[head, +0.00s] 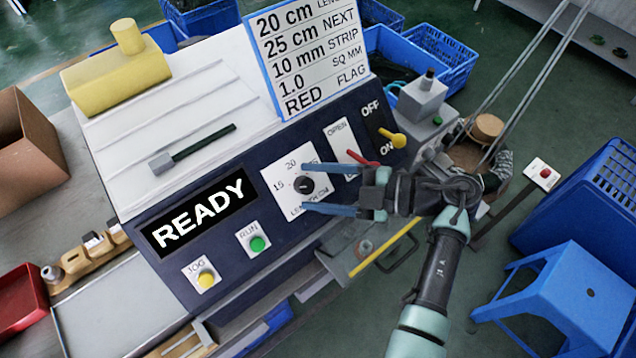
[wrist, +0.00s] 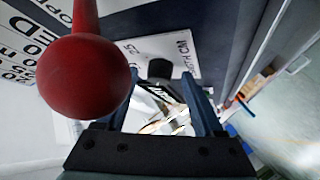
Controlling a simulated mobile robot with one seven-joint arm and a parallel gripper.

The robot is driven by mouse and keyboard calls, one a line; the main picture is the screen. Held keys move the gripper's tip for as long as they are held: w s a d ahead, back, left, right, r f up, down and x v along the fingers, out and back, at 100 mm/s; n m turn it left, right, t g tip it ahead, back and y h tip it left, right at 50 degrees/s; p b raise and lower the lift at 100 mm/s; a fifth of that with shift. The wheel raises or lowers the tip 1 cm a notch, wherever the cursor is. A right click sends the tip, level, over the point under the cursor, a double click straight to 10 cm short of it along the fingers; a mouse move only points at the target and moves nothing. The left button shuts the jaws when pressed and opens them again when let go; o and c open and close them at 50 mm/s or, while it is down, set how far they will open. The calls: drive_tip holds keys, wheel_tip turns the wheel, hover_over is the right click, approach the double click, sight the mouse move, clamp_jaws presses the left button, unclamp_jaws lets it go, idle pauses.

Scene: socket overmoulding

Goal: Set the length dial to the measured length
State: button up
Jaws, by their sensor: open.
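The length dial is a black knob (head: 303,185) on a white plate (head: 291,208) marked 15, 20 and LENGTH CM, on the machine's dark front panel. In the wrist view the knob (wrist: 160,69) shows just beyond the fingers. My gripper (head: 304,188) is open, its two blue fingers reaching left on either side of the knob. I cannot tell whether a finger touches it. The knob's pointer is too small to read. A card (head: 310,50) above the panel lists 20 cm LENGTH, 25 cm NEXT, 10 mm STRIP, 1.0 SQ MM and RED FLAG.
A red-tipped lever (head: 364,160) by the OPEN label sits close above my gripper; its red ball (wrist: 84,76) looms in the wrist view. A yellow ON/OFF switch (head: 393,138) is farther right. A READY display (head: 199,213), green RUN button (head: 258,244) and yellow JOG button (head: 206,278) lie left.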

drive_tip(key=b+v, duration=0.3)
drive_tip(key=v, duration=1)
